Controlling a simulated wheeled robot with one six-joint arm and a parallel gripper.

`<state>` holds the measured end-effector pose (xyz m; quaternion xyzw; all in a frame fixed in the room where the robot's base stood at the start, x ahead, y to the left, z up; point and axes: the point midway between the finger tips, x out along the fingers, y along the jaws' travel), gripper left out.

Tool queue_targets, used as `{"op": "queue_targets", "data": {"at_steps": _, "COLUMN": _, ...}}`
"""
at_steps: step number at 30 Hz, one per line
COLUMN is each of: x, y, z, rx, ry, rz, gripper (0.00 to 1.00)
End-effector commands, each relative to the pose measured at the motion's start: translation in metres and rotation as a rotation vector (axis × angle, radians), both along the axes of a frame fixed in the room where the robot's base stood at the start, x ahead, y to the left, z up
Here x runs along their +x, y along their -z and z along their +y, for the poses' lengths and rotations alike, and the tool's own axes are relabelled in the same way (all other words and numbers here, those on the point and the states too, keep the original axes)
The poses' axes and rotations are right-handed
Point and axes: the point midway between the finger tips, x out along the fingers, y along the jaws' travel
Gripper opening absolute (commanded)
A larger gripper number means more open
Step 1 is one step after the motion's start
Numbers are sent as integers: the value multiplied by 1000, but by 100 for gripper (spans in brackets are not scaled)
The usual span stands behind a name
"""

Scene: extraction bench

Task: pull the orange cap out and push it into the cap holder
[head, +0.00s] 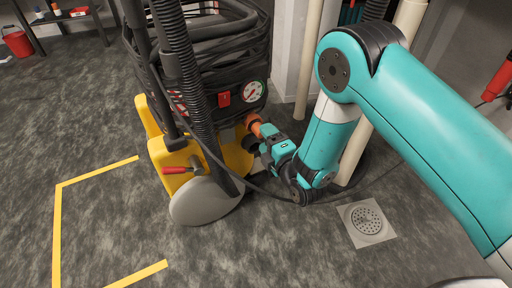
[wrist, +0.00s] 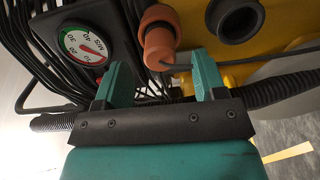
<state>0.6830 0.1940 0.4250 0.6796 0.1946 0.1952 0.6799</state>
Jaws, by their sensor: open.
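A dark round socket (wrist: 236,20), possibly the cap holder, is set in the yellow body to the cap's right.
The yellow and black machine (head: 176,158) bears a round gauge (head: 253,91) and looped black hoses. Thin cables pass near the fingers in the wrist view. Pale pipes (head: 308,60) stand behind my arm. A floor drain (head: 366,221) lies at right. Open floor is at left.

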Motion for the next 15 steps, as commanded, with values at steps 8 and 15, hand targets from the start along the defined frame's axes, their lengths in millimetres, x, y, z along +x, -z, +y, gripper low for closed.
{"op": "queue_targets", "data": {"at_steps": 8, "x": -61, "y": -2, "z": -38, "rx": -4, "ry": -1, "rz": 8, "gripper": 64}}
{"op": "queue_targets", "data": {"at_steps": 15, "x": -95, "y": 6, "z": -59, "rx": 1, "ry": -1, "rz": -1, "gripper": 64}}
